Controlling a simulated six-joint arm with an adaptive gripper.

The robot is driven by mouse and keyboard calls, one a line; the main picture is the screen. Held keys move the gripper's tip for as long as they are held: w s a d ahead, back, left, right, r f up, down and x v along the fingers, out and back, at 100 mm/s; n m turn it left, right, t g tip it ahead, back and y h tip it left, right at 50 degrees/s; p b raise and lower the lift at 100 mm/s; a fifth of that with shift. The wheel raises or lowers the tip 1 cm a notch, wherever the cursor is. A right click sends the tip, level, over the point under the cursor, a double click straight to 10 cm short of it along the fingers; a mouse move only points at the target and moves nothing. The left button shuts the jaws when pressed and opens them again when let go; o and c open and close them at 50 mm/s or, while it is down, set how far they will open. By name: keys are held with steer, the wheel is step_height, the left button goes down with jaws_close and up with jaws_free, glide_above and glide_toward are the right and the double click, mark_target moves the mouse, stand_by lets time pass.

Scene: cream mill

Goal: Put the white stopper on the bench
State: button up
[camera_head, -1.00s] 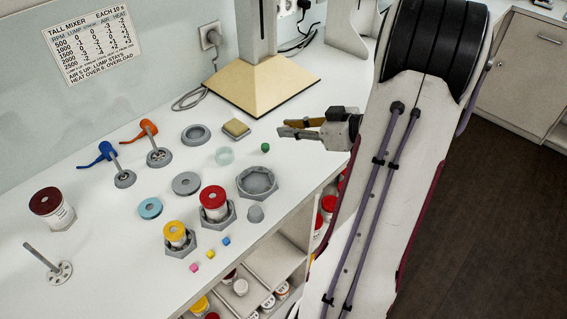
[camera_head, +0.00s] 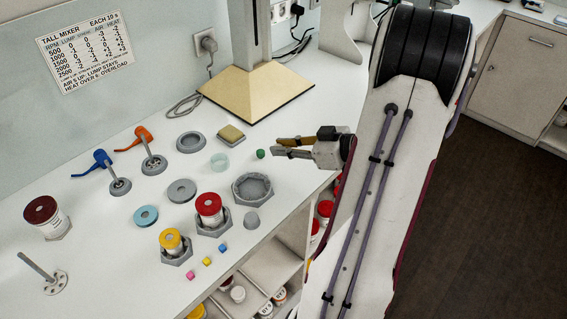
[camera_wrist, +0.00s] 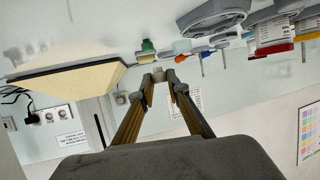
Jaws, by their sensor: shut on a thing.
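My gripper (camera_head: 274,147) is above the right part of the white bench (camera_head: 105,190), with its fingers pointing left. In the wrist view its fingertips (camera_wrist: 161,78) are nearly together on a small pale grey-white piece, which looks like the white stopper (camera_wrist: 158,74). The fingers hide most of it, and I cannot make it out in the head view. A small green piece (camera_head: 261,154) is just left of and below the fingertips in the head view; it also shows beyond them in the wrist view (camera_wrist: 148,45).
A yellow-topped block (camera_head: 231,134), a clear ring (camera_head: 220,161) and an empty grey hexagonal holder (camera_head: 252,188) are nearby. Red-lidded (camera_head: 209,204) and yellow-lidded (camera_head: 171,239) jars stand in holders. Open shelves lie below the front edge.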

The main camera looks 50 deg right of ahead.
mark_target(284, 171)
steer(key=shift+f, duration=0.65)
steer(key=shift+f, duration=2.3)
steer(key=shift+f, duration=0.2)
steer(key=o, duration=0.8)
steer(key=shift+c, duration=0.2)
steer(key=shift+a+r+v, duration=0.15)
steer(key=shift+v, duration=1.8)
steer(key=shift+a+r+v, duration=0.1)
steer(key=shift+v, duration=1.9)
steer(key=shift+w, duration=0.15)
